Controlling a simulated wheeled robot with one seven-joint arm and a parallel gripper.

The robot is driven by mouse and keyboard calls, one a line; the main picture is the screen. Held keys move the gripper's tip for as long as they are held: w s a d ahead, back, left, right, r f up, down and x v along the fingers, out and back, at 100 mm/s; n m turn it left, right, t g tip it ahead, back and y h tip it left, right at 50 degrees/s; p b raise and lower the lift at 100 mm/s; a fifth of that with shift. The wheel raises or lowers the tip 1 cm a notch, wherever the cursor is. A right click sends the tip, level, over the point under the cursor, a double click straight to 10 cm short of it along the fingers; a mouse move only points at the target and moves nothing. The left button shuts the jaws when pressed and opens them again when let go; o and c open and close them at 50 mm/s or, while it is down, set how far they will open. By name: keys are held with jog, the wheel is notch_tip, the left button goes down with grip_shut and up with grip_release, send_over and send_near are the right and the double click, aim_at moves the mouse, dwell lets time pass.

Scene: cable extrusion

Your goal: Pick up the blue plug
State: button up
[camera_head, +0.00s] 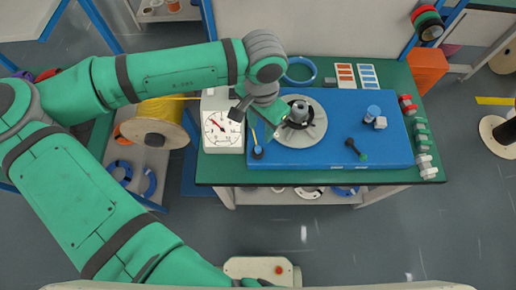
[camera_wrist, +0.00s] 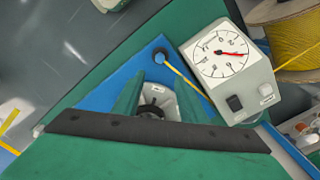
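A small round blue piece (camera_head: 258,152) sits at the front left of the blue machine top (camera_head: 330,150), with a yellow cable running to it. In the wrist view this blue piece (camera_wrist: 160,56) lies just beyond the fingertips. A separate short blue cylinder (camera_head: 372,112) stands at the right of the machine top. I cannot tell for sure which one is the plug. My gripper (camera_head: 263,128) is over the left part of the machine.
A white dial gauge (camera_head: 222,125) stands close left of the gripper. A grey disc with a dark hub (camera_head: 302,120) is beside it. A yellow spool (camera_head: 160,120) stands left of the green table.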

send_over(258, 148)
jog(key=f, duration=0.4)
jog(key=shift+w+d+f, duration=0.35)
jog(key=shift+w+f, duration=0.05)
jog(key=f, duration=0.2)
jog(key=s+f, duration=0.1)
jog(key=f, duration=0.1)
jog(key=shift+a, duration=0.4)
jog(key=shift+w+f, duration=0.1)
jog(key=shift+f, duration=0.5)
jog(key=shift+c, duration=0.5)
grip_shut()
